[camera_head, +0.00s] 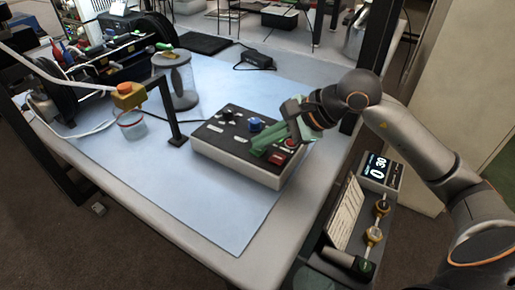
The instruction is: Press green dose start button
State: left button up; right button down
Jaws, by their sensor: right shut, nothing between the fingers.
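A control box (235,163) with a dark top and pale sides sits on the table's light blue mat. A blue knob (256,125) and a red button (289,143) show on its top. My right gripper (264,148) comes in from the right, low over the box's right part, between the blue knob and the red button. It is shut and empty. Green shows at its fingertips; I cannot tell finger from green button there, nor whether they touch. My left gripper is not in view.
A black post (172,118) with a yellow dispenser head (127,96) stands left of the box, above a small red-rimmed cup (131,124). A display reading 0 30 (379,168) is at right. The mat's front is clear.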

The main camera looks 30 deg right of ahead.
aim_at(264, 150)
dwell(0.5)
jog(key=shift+r+p, duration=0.35)
jog(key=shift+r, duration=0.35)
jog(key=shift+r, duration=0.1)
notch_tip(264, 150, up, 5)
jog(key=p, duration=0.3)
dwell(0.5)
